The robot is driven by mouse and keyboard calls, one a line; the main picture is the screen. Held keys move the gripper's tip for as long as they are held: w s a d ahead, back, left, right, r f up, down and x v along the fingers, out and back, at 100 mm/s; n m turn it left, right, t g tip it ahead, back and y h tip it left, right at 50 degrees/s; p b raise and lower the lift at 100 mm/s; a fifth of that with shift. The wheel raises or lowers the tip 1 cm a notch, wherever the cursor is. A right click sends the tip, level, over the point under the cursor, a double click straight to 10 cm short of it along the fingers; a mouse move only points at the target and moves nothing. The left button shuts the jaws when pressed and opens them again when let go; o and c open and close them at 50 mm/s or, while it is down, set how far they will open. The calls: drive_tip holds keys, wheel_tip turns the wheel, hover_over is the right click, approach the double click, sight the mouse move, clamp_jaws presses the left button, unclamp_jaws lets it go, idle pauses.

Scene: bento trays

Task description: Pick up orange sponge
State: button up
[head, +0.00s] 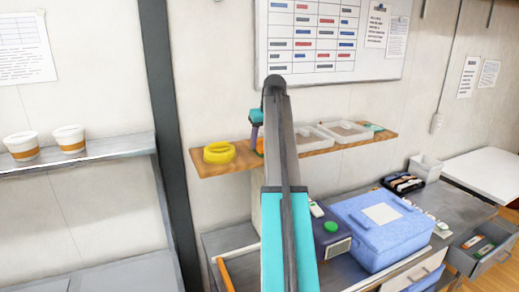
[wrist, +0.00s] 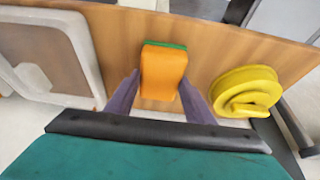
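The orange sponge (wrist: 162,74) has a green layer along its far edge. In the wrist view it rests on a wooden shelf (wrist: 225,50), in line with the gap between my fingers. My gripper (wrist: 160,84) is open, with one dark purple finger on each side of the sponge's near part. I cannot tell whether either finger touches it. In the head view only a sliver of the sponge (head: 260,146) shows beside my arm, which hides the rest.
A yellow tape roll (wrist: 245,92) lies to the sponge's right in the wrist view. A clear tray (wrist: 50,55) lies to its left. Below the wooden shelf, a blue box (head: 375,235) stands on a counter (head: 440,205).

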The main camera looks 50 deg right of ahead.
sight(261, 142)
drive_tip(key=c, duration=0.4)
drive_tip(key=shift+o, duration=0.2)
drive_tip(key=shift+r, duration=0.1)
drive_tip(key=shift+r, duration=2)
drive_tip(key=shift+s+a, duration=0.35)
drive_tip(key=shift+s, duration=0.2)
drive_tip(key=s+a+r, duration=0.1)
drive_tip(key=s+a, duration=0.6)
drive_tip(key=s, duration=0.5)
drive_tip(key=shift+s+a+r, duration=0.15)
drive_tip(key=shift+s+a, duration=0.05)
drive_tip(key=shift+s, duration=0.15)
